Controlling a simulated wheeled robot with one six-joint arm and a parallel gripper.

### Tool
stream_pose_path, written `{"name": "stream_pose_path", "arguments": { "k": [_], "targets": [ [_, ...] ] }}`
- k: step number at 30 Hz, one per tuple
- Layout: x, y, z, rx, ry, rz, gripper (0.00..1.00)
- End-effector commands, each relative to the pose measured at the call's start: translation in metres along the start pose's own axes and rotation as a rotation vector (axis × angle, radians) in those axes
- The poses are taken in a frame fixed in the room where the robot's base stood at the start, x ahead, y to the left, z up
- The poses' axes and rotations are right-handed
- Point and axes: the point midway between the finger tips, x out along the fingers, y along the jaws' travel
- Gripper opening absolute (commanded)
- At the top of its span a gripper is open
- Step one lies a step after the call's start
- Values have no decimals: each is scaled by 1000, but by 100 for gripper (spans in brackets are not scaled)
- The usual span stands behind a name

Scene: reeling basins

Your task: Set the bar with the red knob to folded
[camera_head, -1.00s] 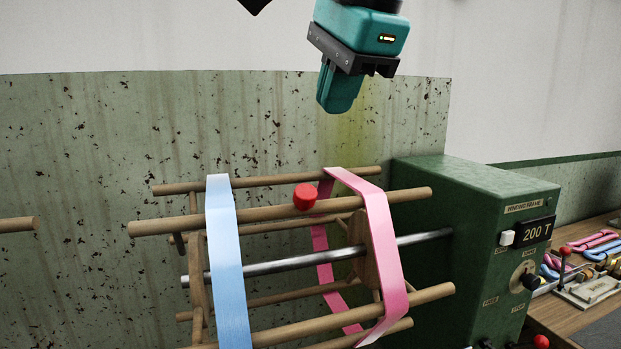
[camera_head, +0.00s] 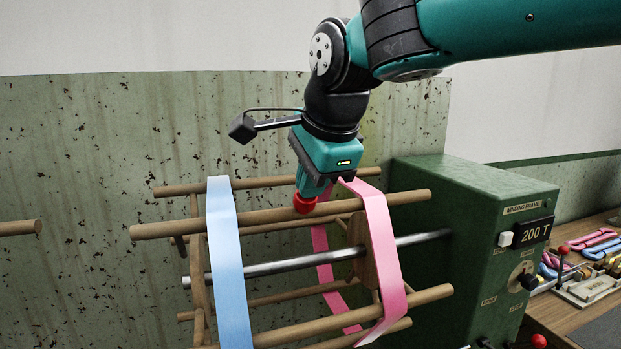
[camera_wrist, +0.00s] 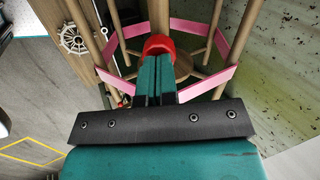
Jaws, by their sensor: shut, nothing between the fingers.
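The bar with the red knob is a wooden bar (camera_head: 270,215) of the winding frame, running left to right at the front top in the head view. Its red knob (camera_head: 304,203) sits near the middle, between the blue and pink bands. My gripper (camera_head: 312,196) is shut and empty, pointing down with its fingertips right at the knob, partly in front of it. In the wrist view the shut fingers (camera_wrist: 156,72) reach the red knob (camera_wrist: 158,45), which shows just beyond the tips. They look touching or very nearly so. The bar stands out from the hub with the other bars.
A blue band (camera_head: 229,265) and a pink band (camera_head: 381,250) loop around the bars on either side of the knob. A green machine box (camera_head: 470,210) reading "200 T" stands right. A bench (camera_head: 575,310) with coloured skeins lies beyond it.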

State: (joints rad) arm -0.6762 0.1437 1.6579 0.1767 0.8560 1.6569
Motion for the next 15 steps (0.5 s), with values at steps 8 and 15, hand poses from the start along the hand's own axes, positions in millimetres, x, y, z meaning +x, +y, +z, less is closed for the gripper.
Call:
{"name": "stream_pose_path", "arguments": {
  "k": [8, 15],
  "targets": [
    [13, 2, -1, 0, 1, 2, 0],
    [55, 1, -4, 0, 0, 1, 0]
  ]
}}
